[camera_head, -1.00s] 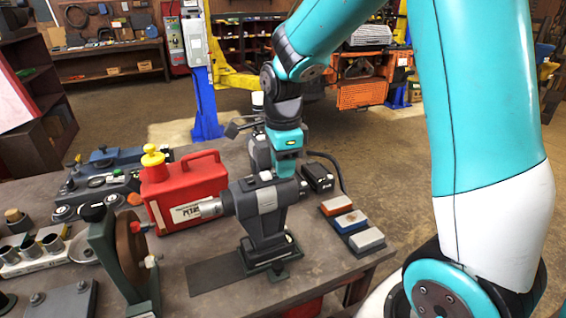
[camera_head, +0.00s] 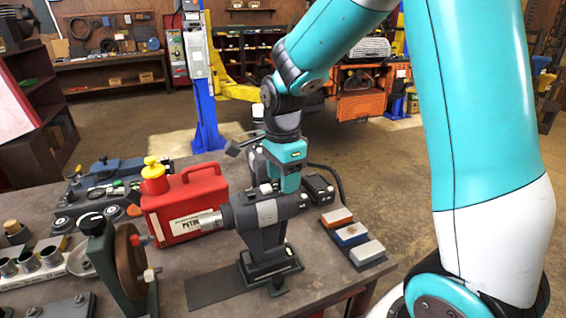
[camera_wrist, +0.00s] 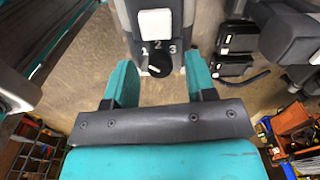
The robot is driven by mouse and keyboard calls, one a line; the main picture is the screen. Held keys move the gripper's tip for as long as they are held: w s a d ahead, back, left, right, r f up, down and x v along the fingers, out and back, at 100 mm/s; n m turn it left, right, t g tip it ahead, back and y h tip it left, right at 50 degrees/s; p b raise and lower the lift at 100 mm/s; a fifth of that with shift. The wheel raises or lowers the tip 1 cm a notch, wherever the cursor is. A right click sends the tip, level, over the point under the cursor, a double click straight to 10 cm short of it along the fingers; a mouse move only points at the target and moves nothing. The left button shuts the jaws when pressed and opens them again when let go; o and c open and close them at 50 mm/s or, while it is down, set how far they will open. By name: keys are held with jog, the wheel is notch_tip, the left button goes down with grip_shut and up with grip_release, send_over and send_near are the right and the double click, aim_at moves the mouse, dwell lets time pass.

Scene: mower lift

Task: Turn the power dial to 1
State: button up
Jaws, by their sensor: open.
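The power dial (camera_wrist: 159,64) is a small black round knob on the end of a grey machine, below the white numbers 1, 2 and 3. It has a pale mark, but its setting is hard to read. My gripper (camera_wrist: 160,84) is open, with one teal finger on each side below the dial and nothing held between them. Whether the fingers touch the knob I cannot tell. In the head view, my gripper (camera_head: 290,178) points down at the back of the grey machine (camera_head: 262,222) on the bench. The dial is hidden in that view.
A red petrol can (camera_head: 188,205) with a yellow cap stands left of the machine. A tray of coloured blocks (camera_head: 350,235) and small black boxes (camera_head: 318,188) lie to the right. A grinding wheel stand (camera_head: 128,260) is front left. Open floor lies beyond the bench.

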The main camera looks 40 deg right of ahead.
notch_tip(320, 180, up, 17)
jog(key=b, duration=0.2)
jog(key=shift+r+b, duration=0.15)
jog(key=shift+b, duration=0.15)
dwell(0.4)
